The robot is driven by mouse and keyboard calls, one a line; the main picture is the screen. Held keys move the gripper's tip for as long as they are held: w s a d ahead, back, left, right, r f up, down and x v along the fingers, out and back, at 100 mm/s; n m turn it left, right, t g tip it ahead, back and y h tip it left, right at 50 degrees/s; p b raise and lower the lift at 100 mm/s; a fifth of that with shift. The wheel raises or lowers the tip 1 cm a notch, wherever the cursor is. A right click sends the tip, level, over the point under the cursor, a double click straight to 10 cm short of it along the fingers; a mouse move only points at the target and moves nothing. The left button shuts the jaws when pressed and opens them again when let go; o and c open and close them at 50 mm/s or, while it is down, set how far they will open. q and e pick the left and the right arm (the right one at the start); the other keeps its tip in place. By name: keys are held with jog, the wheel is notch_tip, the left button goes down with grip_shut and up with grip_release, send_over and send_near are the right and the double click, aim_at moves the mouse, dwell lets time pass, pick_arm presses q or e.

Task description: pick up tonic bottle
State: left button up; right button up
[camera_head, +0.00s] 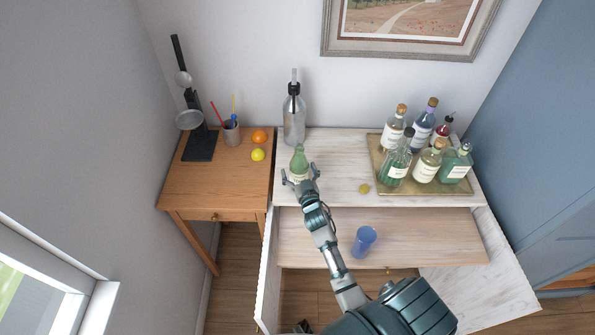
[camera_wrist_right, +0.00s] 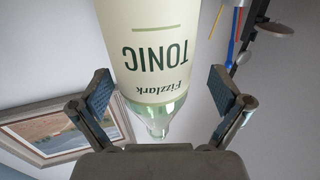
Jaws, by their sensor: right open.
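The tonic bottle (camera_head: 299,160) is pale green with a cream label and stands upright on the white cabinet top, left of its middle. In the right wrist view the bottle (camera_wrist_right: 155,50) appears upside down, with "Fizzlark TONIC" on its label. My right gripper (camera_head: 301,178) is at the near side of the bottle and hides its lower part in the head view. Its two fingers (camera_wrist_right: 165,105) are open, one on each side of the bottle, with gaps showing between them and the glass.
A tall siphon bottle (camera_head: 294,118) stands behind the tonic. A brass tray (camera_head: 425,188) with several bottles is to the right, with a small yellowish item (camera_head: 364,188) beside it. A blue cup (camera_head: 364,241) stands on the lower pull-out surface. A wooden desk (camera_head: 215,185) is at left.

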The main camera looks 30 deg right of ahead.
jog(key=shift+w+d+f, duration=0.15)
jog(key=shift+w+d, duration=0.2)
jog(key=shift+w, duration=0.15)
jog(key=shift+d, duration=0.25)
jog(key=shift+c, duration=0.5)
jog(key=shift+s, duration=0.1)
jog(key=c, duration=0.8)
jog(key=shift+a, duration=0.2)
jog(key=c, duration=0.8)
jog(key=shift+a+r, duration=0.1)
jog(key=shift+r, duration=0.1)
jog(key=shift+c, duration=1)
pick_arm(q)
jog(key=shift+w+d, duration=0.1)
jog(key=shift+d+r, duration=0.1)
pick_arm(e)
jog(key=shift+r, duration=0.1)
